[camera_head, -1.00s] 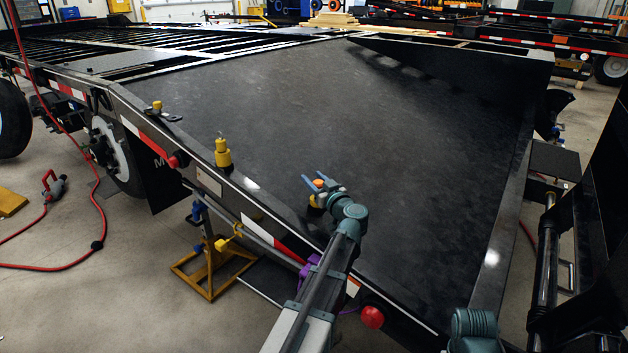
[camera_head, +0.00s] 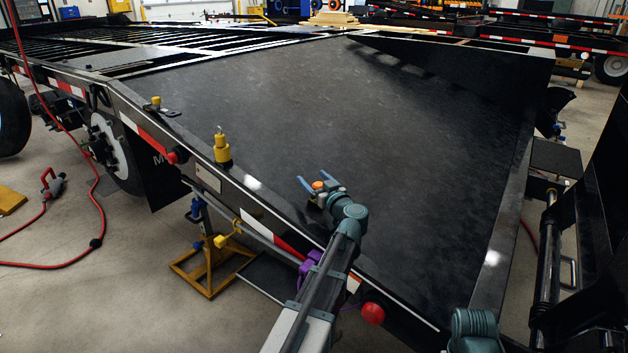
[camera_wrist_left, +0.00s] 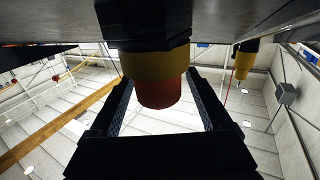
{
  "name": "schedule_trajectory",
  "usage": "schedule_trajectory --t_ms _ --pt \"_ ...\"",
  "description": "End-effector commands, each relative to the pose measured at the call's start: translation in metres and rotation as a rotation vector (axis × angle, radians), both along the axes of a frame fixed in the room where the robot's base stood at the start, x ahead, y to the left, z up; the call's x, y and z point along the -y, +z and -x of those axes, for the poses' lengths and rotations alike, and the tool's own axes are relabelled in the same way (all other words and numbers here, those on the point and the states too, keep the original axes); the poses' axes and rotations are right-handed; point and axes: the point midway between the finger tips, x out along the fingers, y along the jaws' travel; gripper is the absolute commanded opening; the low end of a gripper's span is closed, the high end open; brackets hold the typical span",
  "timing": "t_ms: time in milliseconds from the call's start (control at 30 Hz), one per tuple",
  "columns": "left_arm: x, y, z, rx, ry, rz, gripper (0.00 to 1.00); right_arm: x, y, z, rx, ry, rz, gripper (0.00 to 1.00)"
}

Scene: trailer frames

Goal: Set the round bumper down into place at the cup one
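The orange-red round bumper (camera_wrist_left: 158,88) sits in the yellow collar of a black-based cup (camera_wrist_left: 155,60), seen close in the left wrist view, where the deck is at the top. In the head view the bumper (camera_head: 318,185) is a small orange spot near the deck's front edge, its cup mostly hidden by my gripper. My left gripper (camera_head: 312,181) is open, with one finger to either side of the bumper. Gaps show between fingers and bumper in the wrist view (camera_wrist_left: 160,105). My right gripper is out of view.
Another yellow cup with a pin (camera_head: 222,150) stands farther left along the deck edge. The black deck (camera_head: 400,130) is bare behind the gripper. A yellow stand (camera_head: 208,265) and red hose (camera_head: 92,230) are below.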

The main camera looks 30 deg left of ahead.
Motion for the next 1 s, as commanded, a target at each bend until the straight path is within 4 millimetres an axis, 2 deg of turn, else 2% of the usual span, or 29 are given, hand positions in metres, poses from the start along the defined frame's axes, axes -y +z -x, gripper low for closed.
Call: schedule_trajectory --t_ms 333,600,633,700,1000 --pt "0.0 0.005 0.0 0.0 0.0 0.0 0.82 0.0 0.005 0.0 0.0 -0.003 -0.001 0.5" --pt "0.0 0.043 0.0 0.0 0.0 0.0 0.82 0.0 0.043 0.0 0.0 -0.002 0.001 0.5" --pt "0.002 0.044 0.004 0.0 -0.001 0.0 0.82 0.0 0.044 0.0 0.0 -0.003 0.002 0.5" --pt "0.014 0.038 0.025 0.0 -0.001 0.0 0.82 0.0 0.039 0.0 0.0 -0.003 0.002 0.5" --pt "0.052 0.045 0.084 0.0 -0.002 0.0 0.82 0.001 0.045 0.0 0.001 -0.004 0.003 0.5"
